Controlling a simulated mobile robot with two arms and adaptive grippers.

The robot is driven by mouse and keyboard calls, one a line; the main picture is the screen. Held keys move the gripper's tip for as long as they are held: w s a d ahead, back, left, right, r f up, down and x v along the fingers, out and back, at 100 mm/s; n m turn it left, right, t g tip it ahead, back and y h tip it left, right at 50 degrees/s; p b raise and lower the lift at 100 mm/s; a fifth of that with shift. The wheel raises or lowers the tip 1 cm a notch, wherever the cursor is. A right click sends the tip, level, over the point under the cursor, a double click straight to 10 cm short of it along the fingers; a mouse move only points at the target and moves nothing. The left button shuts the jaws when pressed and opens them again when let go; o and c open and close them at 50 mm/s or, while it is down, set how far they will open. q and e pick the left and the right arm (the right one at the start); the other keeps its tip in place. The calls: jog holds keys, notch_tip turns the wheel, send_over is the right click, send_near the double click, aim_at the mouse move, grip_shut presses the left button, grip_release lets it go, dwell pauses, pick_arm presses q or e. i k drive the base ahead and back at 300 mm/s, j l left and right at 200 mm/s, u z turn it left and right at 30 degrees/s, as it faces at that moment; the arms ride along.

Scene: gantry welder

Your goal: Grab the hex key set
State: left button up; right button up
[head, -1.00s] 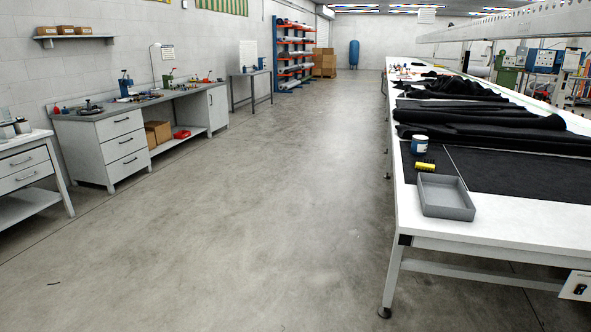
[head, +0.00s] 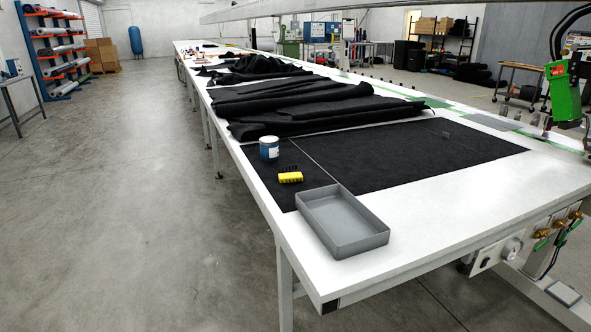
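The hex key set appears to be the small yellow holder with dark key tips (head: 290,177). It lies on the black fabric (head: 400,150) near the left edge of the long white table (head: 420,225). A blue and white can (head: 269,148) stands just behind it, and an open grey tray (head: 343,226) sits in front of it to the right. The yellow holder is apart from both. Neither of my grippers shows in the head view.
Folded black fabric (head: 300,105) covers the table further back. A green welding head (head: 563,90) stands at the table's right side. Valves and a gauge (head: 512,246) are on the front right side. The concrete floor (head: 130,220) to the left is clear.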

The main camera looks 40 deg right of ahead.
aim_at(296, 176)
jog(key=i+j+z, duration=0.1)
jog(key=i+z, duration=0.15)
jog(key=z, duration=0.2)
jog(key=i+j+z, duration=0.15)
jog(key=i+z, duration=0.15)
jog(key=z, duration=0.15)
jog(key=i+j+z, duration=0.2)
jog(key=z, duration=0.25)
jog(key=i+j+z, duration=0.15)
jog(key=j+z, duration=0.3)
